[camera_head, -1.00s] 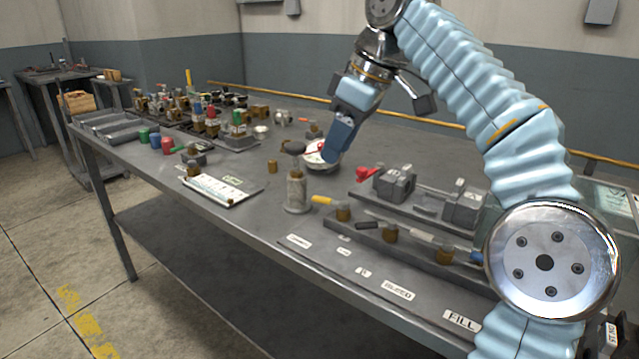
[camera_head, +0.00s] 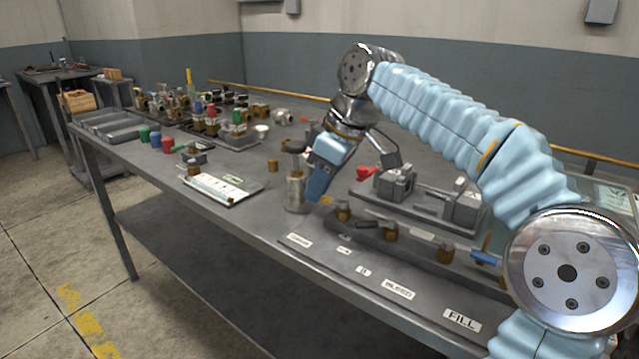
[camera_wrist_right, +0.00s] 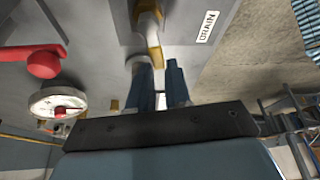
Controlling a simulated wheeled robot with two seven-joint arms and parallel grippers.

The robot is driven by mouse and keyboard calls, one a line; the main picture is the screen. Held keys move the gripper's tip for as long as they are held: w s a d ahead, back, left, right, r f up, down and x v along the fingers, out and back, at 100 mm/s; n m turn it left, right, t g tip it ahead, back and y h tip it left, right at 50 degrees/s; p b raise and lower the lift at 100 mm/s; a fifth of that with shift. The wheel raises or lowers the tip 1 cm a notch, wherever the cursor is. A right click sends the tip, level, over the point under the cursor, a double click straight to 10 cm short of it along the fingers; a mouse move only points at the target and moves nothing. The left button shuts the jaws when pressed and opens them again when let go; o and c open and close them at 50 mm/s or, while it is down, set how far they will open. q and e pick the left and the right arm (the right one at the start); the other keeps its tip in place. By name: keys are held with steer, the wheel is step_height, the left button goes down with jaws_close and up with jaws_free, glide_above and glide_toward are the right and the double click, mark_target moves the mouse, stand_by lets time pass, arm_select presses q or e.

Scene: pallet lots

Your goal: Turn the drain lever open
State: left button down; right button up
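In the right wrist view, the yellow handle (camera_wrist_right: 154,56) is just ahead of the fingertips, beside the "DRAIN" label (camera_wrist_right: 207,27). My right gripper (camera_head: 314,194) points down at the handle's end, close to a grey cylinder post (camera_head: 295,190). In the wrist view, its two blue fingers (camera_wrist_right: 160,72) are apart with a gap between them. Part of the handle is hidden by the left finger; contact cannot be told. My left gripper is out of view.
A red-handled valve block (camera_head: 397,183) stands behind the row. A blue-handled valve (camera_head: 484,258) is at the right, near the "FILL" label (camera_head: 462,320). A white dial (camera_wrist_right: 57,102) shows in the wrist view. The table's front strip is clear apart from labels.

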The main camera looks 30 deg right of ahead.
jaws_close()
steer(key=n, duration=0.1)
steer(key=s+a+n+y, duration=0.1)
steer(key=n, duration=0.1)
steer(key=shift+n+g, duration=0.3)
steer(key=shift+g, duration=0.1)
steer(key=n, duration=0.2)
steer(key=s+n+g, duration=0.1)
steer(key=shift+s+a+n+y, duration=0.2)
steer(key=shift+a+n+y, duration=0.15)
steer(key=shift+n+y, duration=0.05)
steer(key=n, duration=0.1)
steer(key=s+n+g, duration=0.1)
steer(key=shift+a+n+g, duration=0.1)
steer(key=shift+n+g, duration=0.2)
steer(key=shift+n, duration=0.1)
steer(key=shift+s+d+n+g, duration=0.1)
steer(key=shift+s+n+g, duration=0.4)
steer(key=shift+n, duration=0.75)
steer(key=shift+s+d+n+g, duration=0.1)
steer(key=shift+s+n+g, duration=0.4)
steer(key=shift+n, duration=0.75)
